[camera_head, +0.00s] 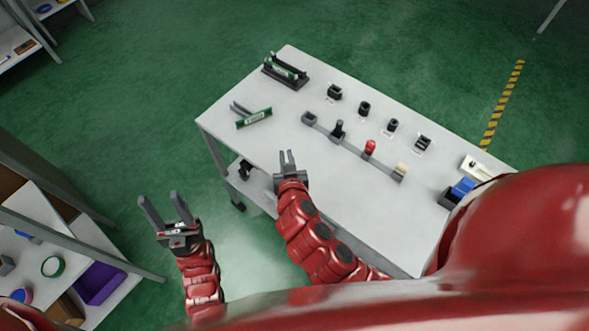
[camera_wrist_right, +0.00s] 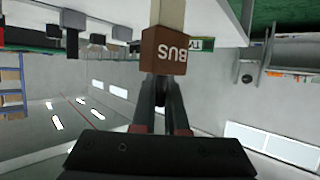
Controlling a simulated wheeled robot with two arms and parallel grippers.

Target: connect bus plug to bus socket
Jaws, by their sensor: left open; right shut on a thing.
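The bus plug is a brown block marked BUS (camera_wrist_right: 165,50), upside down in the right wrist view, with a pale beige piece running up from it. My right gripper (camera_head: 287,157) is shut on this block, whose near end lies between its fingertips (camera_wrist_right: 160,82). My left gripper (camera_head: 165,208) is open and empty, off the table to the left. I cannot tell which fixture is the bus socket; several small dark ones, such as this one (camera_head: 364,108), stand in a row.
Shelves (camera_head: 50,215) stand at the left. The table's front strip looks clear.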

